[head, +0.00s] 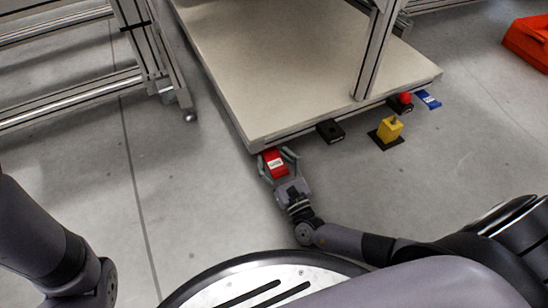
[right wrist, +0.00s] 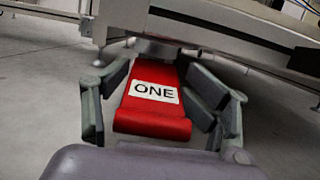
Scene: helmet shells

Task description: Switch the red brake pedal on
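The red brake pedal (head: 274,164) is at the near corner of the low beige platform, close to the floor. In the right wrist view the red pedal (right wrist: 152,105) is in the middle, with a white label reading "ONE" and its wide front end facing me. My right gripper (head: 277,159) is open around the pedal, one finger on each side. In the right wrist view the right gripper (right wrist: 160,92) shows gaps between its fingers and the pedal's sides; the pedal's rear end is partly hidden under the platform. My left gripper is out of view.
Along the platform edge (head: 300,131) are a black box (head: 330,131), a yellow block (head: 389,130) on a dark plate, a red knob (head: 404,98) and a blue pedal (head: 429,99). An orange-red object (head: 530,43) lies far right. The grey floor (head: 210,210) is clear to the left.

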